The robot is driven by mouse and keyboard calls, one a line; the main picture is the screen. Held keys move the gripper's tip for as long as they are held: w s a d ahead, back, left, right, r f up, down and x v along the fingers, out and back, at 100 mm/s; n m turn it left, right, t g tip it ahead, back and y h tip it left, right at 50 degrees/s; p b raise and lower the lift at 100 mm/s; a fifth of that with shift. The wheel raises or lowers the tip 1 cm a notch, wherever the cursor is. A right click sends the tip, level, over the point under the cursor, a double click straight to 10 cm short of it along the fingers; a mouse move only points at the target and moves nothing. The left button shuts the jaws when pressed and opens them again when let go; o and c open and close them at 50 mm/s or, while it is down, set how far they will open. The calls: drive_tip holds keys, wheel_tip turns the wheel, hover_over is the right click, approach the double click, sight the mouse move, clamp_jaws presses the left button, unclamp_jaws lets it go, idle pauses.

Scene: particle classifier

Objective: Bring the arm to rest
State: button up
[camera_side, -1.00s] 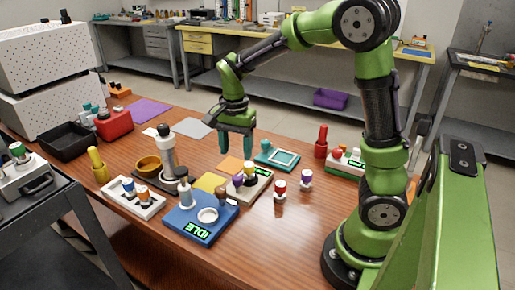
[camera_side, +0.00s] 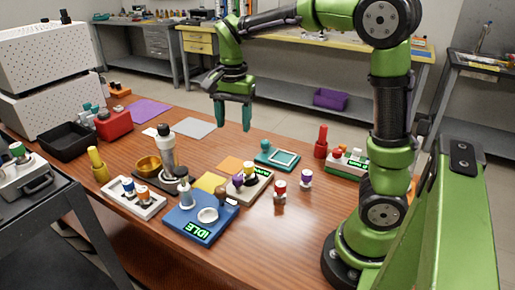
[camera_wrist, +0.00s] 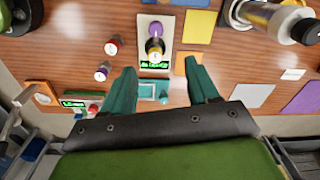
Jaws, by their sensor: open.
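My gripper (camera_side: 234,114) is open and empty, hanging in the air above the middle of the wooden table (camera_side: 310,222). Its two teal fingers point down. In the wrist view, my gripper (camera_wrist: 168,84) shows its fingers spread apart with nothing between them but the scene below. My green arm is raised, and its upper part runs past the top edge of the side view.
Below stand a teal tray (camera_side: 278,155), a blue device reading IDLE (camera_side: 200,222), a white device with vials on it (camera_side: 255,188), and a microscope-like stand (camera_side: 166,150). Capped vials (camera_side: 280,190) stand to the right. A red bottle (camera_side: 320,142) stands near the back.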

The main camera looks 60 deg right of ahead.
drive_tip(key=s+a+r+n+t+y, duration=0.1)
drive_tip(key=s+a+n+t+y, duration=0.1)
drive_tip(key=s+a+n+t, duration=0.5)
drive_tip(key=s+a+n, duration=0.2)
drive_tip(key=s+n, duration=0.2)
drive_tip(key=s, duration=0.2)
drive_tip(key=shift+r, duration=0.3)
